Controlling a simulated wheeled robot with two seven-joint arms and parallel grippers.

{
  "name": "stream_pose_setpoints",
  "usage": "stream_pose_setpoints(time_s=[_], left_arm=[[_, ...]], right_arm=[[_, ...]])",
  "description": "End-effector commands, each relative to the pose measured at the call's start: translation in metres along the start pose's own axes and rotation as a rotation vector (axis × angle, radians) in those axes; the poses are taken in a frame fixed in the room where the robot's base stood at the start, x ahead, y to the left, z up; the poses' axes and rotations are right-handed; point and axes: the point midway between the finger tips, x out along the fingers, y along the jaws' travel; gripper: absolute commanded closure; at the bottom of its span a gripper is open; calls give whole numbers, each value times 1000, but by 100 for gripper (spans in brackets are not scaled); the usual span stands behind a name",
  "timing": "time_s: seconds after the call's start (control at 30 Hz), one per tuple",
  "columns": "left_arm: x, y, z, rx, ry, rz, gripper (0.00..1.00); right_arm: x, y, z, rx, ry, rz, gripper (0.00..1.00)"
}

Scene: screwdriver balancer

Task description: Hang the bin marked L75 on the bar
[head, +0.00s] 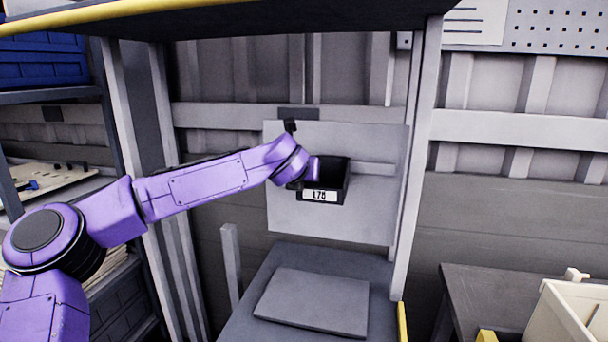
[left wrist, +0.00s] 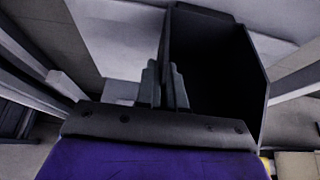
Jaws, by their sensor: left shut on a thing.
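The black bin (head: 336,178) carries a white label reading L75 on its front. It is in front of a pale upright panel, across which a light horizontal bar (head: 375,169) shows just right of the bin. The part of the bar behind the bin is hidden, and I cannot tell whether the bin touches it. My left gripper (left wrist: 165,84) is shut on the bin's left wall in the left wrist view, with the open bin (left wrist: 232,70) to its right. The bin looks roughly upright. My right gripper is not in view.
The pale panel (head: 300,222) stands between grey posts (head: 412,150). Below it is a dark surface with a flat grey plate (head: 315,302). A yellow-edged shelf (head: 240,20) hangs above. A cream crate (head: 565,320) sits on a dark table at lower right.

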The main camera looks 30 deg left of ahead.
Motion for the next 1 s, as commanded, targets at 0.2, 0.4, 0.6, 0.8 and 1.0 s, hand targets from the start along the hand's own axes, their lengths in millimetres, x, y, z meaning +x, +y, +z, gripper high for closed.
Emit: stream_pose_setpoints(time_s=[0.2,0.4,0.6,0.8,1.0], left_arm=[[2,0,-3,0,-1,0,100],[2,0,-4,0,0,0,100],[2,0,-5,0,1,0,100],[2,0,-5,0,2,0,100],[2,0,-5,0,1,0,62]], right_arm=[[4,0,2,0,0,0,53],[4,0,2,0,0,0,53],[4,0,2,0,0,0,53],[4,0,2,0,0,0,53],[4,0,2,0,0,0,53]])
